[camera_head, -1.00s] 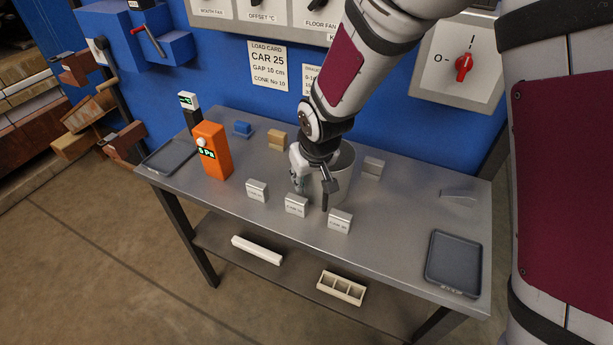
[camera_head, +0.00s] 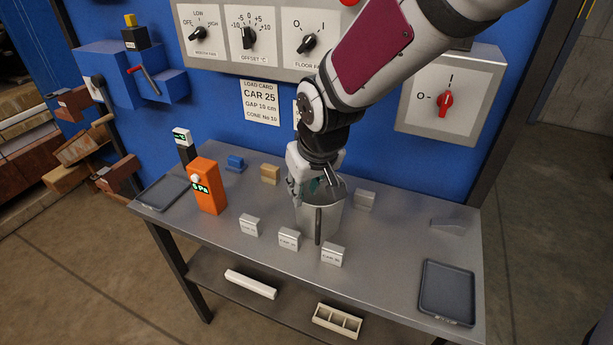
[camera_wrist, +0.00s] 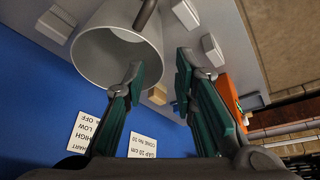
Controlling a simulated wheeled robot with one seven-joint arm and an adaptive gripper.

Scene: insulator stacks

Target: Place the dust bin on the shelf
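The dust bin (camera_head: 335,217) is a grey, open-topped round bin standing upright on the grey table. A dark upright bar (camera_head: 318,226) shows at its front. My gripper (camera_head: 318,186) is just above its rim, pointing down. In the wrist view the bin (camera_wrist: 92,42) is at upper left. My gripper (camera_wrist: 160,75) is open there with nothing between its green-padded fingers; one finger overlaps the bin's mouth, the other is outside its wall. I cannot tell whether a finger is inside. The shelf (camera_head: 288,303) is under the table.
The shelf bears a white bar (camera_head: 250,284) and a divided tray (camera_head: 337,321). On the table are an orange meter (camera_head: 205,187), several small labelled blocks (camera_head: 289,239), a dark tray (camera_head: 447,292) at right and another (camera_head: 162,193) at left. A blue panel wall stands behind.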

